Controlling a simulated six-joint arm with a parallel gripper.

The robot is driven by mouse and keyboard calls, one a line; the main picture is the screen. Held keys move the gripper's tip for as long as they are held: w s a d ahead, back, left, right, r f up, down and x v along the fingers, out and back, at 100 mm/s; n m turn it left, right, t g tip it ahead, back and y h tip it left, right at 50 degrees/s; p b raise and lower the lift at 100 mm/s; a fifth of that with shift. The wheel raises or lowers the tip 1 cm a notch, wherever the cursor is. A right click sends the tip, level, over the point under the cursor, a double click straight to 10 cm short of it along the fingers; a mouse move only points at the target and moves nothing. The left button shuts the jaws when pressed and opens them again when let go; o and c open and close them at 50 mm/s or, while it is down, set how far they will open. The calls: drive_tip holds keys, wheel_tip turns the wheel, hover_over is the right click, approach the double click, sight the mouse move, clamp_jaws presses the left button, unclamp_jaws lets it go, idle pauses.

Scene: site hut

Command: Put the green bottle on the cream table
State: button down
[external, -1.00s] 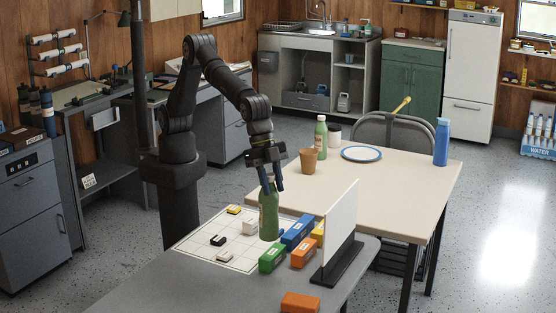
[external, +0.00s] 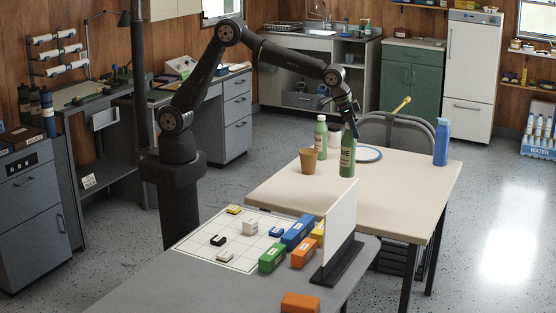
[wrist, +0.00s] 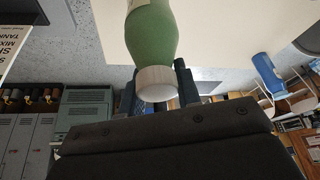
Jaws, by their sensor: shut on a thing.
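The green bottle (external: 347,158) is upright, with a light label and a pale cap. My gripper (external: 350,116) is shut on its top end from above. In the wrist view the bottle (wrist: 152,38) stretches away from the fingers (wrist: 157,88), its cap close to the camera. The bottle shows over the cream table (external: 405,190), right of the brown cup; I cannot tell whether its base touches the top. A second, similar green bottle (external: 321,137) stands on the table behind and to the left.
The brown cup (external: 308,161), a white jar (external: 334,134), a blue-rimmed plate (external: 368,154) and a blue bottle (external: 441,142) stand on the cream table. A white upright panel (external: 340,228) is at the grey table's edge.

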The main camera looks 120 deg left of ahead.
drive_tip(key=s+a+n, duration=0.1)
drive_tip(key=s+a, duration=0.2)
drive_tip(key=a, duration=0.3)
drive_tip(key=s+a+n+y, duration=0.1)
drive_tip(key=s+a+n, duration=0.15)
drive_tip(key=a, duration=0.45)
drive_tip(key=s+a+n, duration=0.1)
drive_tip(key=s+a, duration=0.3)
drive_tip(key=a, duration=0.2)
drive_tip(key=s+a+f, duration=0.1)
drive_tip(key=a+f, duration=1)
drive_tip(key=shift+s+g, duration=0.15)
drive_tip(key=shift+g, duration=0.15)
drive_tip(key=shift+a+f+m, duration=0.1)
drive_tip(key=shift+m, duration=0.15)
drive_tip(key=c, duration=1.1)
unclamp_jaws()
drive_tip(key=shift+o, duration=0.2)
